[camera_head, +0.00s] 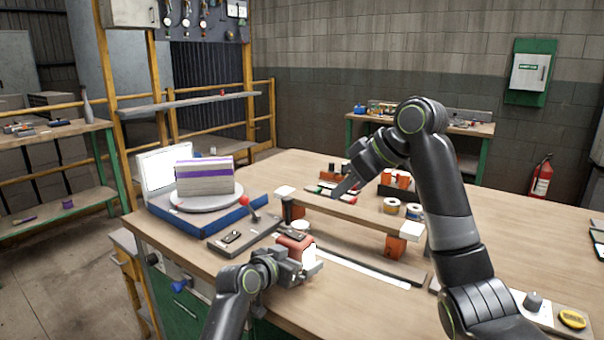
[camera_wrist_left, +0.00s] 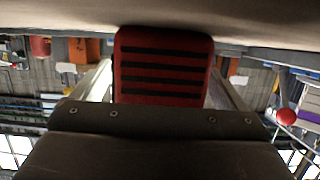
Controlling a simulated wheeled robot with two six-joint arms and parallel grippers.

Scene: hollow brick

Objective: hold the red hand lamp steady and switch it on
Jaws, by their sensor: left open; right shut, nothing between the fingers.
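The red hand lamp (camera_head: 295,243) stands near the front edge of the wooden table in the head view. In the left wrist view the lamp (camera_wrist_left: 163,65) is a red block with black stripes, between my left fingers. My left gripper (camera_head: 302,264) is open around the lamp, one pale finger on each side. A pale patch shows at the lamp's right side; I cannot tell whether it is lit. The lamp's switch cannot be made out. My right gripper (camera_head: 347,187) is shut and empty, raised above the table, up and right of the lamp.
A raised wooden plank (camera_head: 345,208) on orange blocks stands behind the lamp. A blue base with a round turntable (camera_head: 207,199) and striped block is at left. A red-knobbed lever (camera_head: 245,201) rises nearby. Tape rolls (camera_head: 391,205) lie beyond the plank. The right tabletop is mostly clear.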

